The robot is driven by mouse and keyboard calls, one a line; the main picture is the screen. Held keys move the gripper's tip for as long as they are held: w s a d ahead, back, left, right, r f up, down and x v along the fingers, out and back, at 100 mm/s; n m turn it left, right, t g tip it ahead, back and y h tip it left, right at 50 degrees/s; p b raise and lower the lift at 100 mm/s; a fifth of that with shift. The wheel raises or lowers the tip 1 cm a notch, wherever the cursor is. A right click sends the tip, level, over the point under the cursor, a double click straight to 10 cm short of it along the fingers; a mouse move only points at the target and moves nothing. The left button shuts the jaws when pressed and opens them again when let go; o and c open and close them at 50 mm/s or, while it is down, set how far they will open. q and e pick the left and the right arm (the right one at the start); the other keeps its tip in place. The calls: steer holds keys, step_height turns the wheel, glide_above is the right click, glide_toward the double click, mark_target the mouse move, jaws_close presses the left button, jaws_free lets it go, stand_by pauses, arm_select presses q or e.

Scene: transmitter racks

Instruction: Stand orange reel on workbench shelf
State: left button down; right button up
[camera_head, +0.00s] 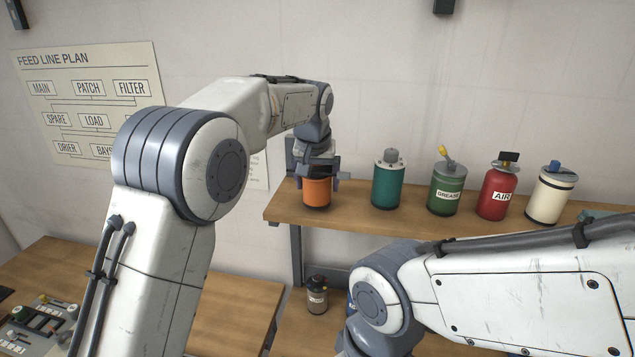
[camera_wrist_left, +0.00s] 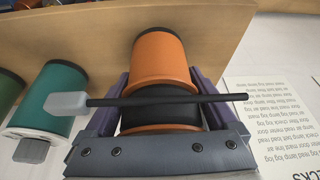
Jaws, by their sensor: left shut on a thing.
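The orange reel (camera_head: 317,193) is upright at the left end of the workbench shelf (camera_head: 283,208). My left gripper (camera_head: 317,182) comes down from above and is shut on it, with one finger on each side. In the left wrist view the orange reel (camera_wrist_left: 161,58) sits between the purple-grey fingers, its far end close to the wooden shelf (camera_wrist_left: 112,22). I cannot tell whether its base touches the shelf. A dark rod with a grey end (camera_wrist_left: 165,101) crosses in front of the reel. My right gripper is out of view.
To the right on the shelf stand a teal reel (camera_head: 387,184), a green grease can (camera_head: 445,190), a red air bottle (camera_head: 496,192) and a cream canister (camera_head: 549,194). A small dark bottle (camera_head: 317,295) stands below. A lower bench (camera_head: 235,300) is at left.

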arm_select(q)
steer(key=shift+f, duration=0.35)
steer(key=shift+f, duration=0.1)
jaws_free()
steer(key=shift+f, duration=0.1)
steer(key=b+v, duration=0.3)
steer(key=v, duration=0.9)
